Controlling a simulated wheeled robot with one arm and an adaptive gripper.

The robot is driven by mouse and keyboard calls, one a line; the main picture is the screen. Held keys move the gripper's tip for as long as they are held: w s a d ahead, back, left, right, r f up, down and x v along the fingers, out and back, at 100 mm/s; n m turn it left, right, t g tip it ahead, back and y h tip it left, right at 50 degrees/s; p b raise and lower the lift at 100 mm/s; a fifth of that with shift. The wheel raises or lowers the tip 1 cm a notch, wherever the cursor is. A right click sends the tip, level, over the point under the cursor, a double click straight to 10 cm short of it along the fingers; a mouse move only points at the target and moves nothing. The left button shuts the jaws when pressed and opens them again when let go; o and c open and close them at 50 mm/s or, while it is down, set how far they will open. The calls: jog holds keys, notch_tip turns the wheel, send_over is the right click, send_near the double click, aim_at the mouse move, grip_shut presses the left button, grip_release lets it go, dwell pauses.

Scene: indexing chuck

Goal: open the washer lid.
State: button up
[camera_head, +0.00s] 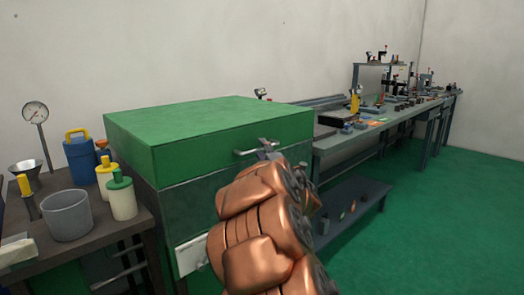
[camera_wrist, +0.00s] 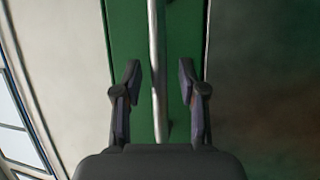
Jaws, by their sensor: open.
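The washer is a green box-shaped machine with a bright green lid (camera_head: 195,125) on top. The lid is down on the body (camera_head: 195,200). A metal bar handle (camera_head: 252,150) is on the lid's front face. My copper-coloured arm reaches up to the handle and hides part of the washer's front. In the wrist view, the handle (camera_wrist: 157,70) runs up and down the picture in front of the green lid face (camera_wrist: 126,40). My gripper (camera_wrist: 158,75) is open, with one finger on each side of the handle and a gap to both.
A side table at the left holds a grey bucket (camera_head: 67,215), a blue canister (camera_head: 80,158), yellow and cream bottles and a gauge (camera_head: 36,115). A long workbench (camera_head: 375,130) with tools runs along the wall to the right. The green floor (camera_head: 430,230) at the right is clear.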

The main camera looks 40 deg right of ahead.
jog(key=shift+w+d, duration=0.15)
jog(key=shift+w, duration=0.15)
jog(key=shift+c, duration=0.3)
grip_shut()
